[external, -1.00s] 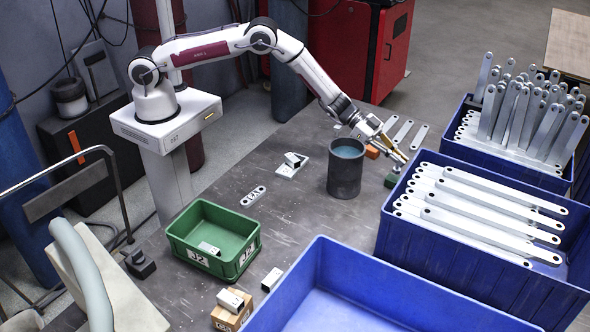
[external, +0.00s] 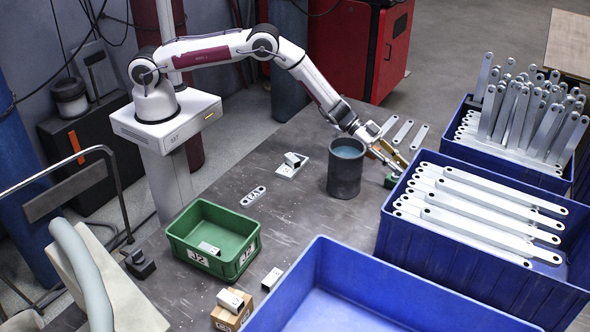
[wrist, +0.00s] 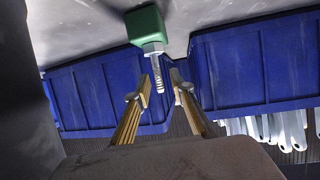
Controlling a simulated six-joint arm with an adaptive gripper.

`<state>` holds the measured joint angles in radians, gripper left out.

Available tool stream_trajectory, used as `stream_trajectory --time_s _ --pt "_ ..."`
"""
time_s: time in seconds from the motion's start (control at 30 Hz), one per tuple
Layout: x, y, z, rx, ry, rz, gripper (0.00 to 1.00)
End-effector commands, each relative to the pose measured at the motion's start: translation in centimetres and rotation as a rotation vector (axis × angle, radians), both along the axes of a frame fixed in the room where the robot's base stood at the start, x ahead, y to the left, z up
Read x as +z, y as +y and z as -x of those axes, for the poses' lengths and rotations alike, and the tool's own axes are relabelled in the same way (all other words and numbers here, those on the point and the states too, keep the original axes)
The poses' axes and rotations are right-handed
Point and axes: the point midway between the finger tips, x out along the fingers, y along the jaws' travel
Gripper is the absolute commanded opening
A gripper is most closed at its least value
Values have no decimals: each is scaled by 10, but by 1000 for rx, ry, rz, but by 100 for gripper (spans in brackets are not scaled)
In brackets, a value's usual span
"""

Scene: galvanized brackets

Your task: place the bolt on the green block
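The green block (wrist: 146,25) shows at the top of the wrist view; in the external view, it (external: 391,181) is partly seen beside the blue crate. The silver bolt (wrist: 154,60) stands with its hex head against the green block's face and its threaded shank pointing toward my gripper. My gripper (wrist: 160,86) is open, with one brass-coloured finger on each side of the shank's free end. Gaps show between both fingers and the bolt. In the external view, my gripper (external: 393,161) is low by the green block; the bolt is too small to make out there.
A dark cylinder (external: 344,175) stands close to my wrist on the left. A blue crate of long brackets (external: 392,228) is close on the right. A green bin (external: 213,263) and loose metal parts lie farther left.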

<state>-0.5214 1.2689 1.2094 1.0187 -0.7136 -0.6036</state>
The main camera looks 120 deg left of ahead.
Motion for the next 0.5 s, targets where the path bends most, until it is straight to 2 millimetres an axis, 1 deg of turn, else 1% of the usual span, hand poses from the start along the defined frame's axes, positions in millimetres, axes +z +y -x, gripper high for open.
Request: stream_trajectory --time_s 0.33,0.5 --pt "3 0 0 0 0 0 23" --pt "5 1 6 0 0 0 23"
